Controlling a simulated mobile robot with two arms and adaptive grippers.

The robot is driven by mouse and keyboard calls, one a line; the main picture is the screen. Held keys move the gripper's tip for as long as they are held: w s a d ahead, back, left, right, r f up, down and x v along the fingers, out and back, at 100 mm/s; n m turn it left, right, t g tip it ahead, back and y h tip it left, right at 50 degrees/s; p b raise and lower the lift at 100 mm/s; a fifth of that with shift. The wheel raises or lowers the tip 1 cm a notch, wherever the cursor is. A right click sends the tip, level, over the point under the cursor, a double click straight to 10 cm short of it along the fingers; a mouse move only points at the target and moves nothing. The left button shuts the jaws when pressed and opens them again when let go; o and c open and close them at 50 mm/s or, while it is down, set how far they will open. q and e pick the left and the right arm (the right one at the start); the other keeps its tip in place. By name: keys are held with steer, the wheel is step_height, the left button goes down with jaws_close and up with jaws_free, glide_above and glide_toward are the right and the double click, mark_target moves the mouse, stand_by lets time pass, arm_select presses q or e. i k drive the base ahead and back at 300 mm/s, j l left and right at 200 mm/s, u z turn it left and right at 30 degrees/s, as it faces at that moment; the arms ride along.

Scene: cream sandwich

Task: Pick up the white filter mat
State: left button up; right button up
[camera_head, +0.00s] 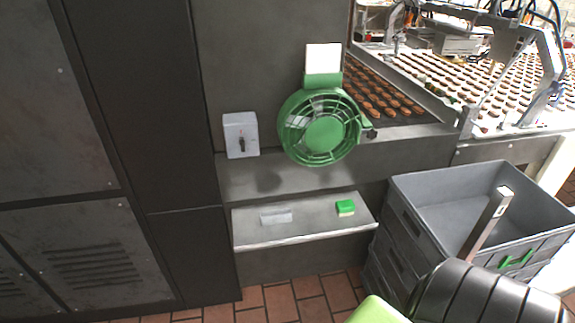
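A flat white square (323,57) stands upright just above a round green fan (325,132), at the back wall. It looks like the white filter mat, but I cannot tell for sure. A pale flat piece (277,216) lies on the left part of the low grey shelf (310,228); what it is made of is hard to tell. Neither gripper is visible. A green and black part of my own body shows at the bottom right, away from the fan and shelf.
A green sponge-like block (345,207) lies at the shelf's right. A white switch box (240,135) is on the wall. A conveyor of brown cookies (385,97) runs behind. Tiled floor (300,298) shows below.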

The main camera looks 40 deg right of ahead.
mark_target(323, 59)
steer(key=z, duration=1.6)
